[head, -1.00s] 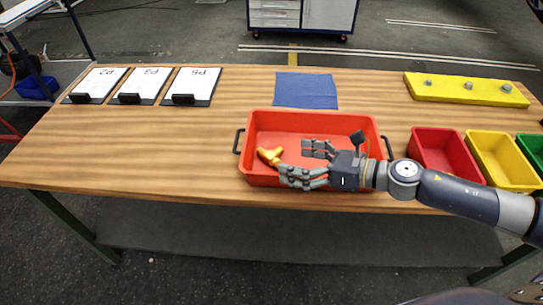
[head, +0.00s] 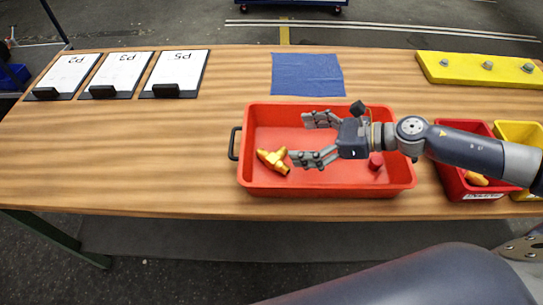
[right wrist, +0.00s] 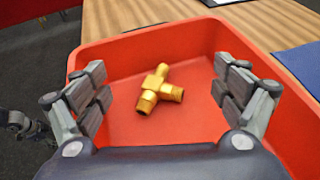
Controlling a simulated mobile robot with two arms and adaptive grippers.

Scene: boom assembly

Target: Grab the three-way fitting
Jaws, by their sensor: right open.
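The brass-coloured three-way fitting (head: 273,160) lies on the floor of the red tray (head: 262,182), in its left half. It also shows in the right wrist view (right wrist: 158,88), between and beyond my fingers. My right gripper (head: 303,138) is open and empty over the tray, to the right of the fitting, with its fingers pointing left toward it. The fitting does not touch the fingers in the right wrist view (right wrist: 158,95).
A small red part (head: 375,161) lies in the tray under my right arm. Red (head: 452,184) and yellow (head: 522,133) bins stand at the right. A blue cloth (head: 307,75), clipboards (head: 177,72) and a yellow board with bolts (head: 470,69) lie farther back. The table's left side is clear.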

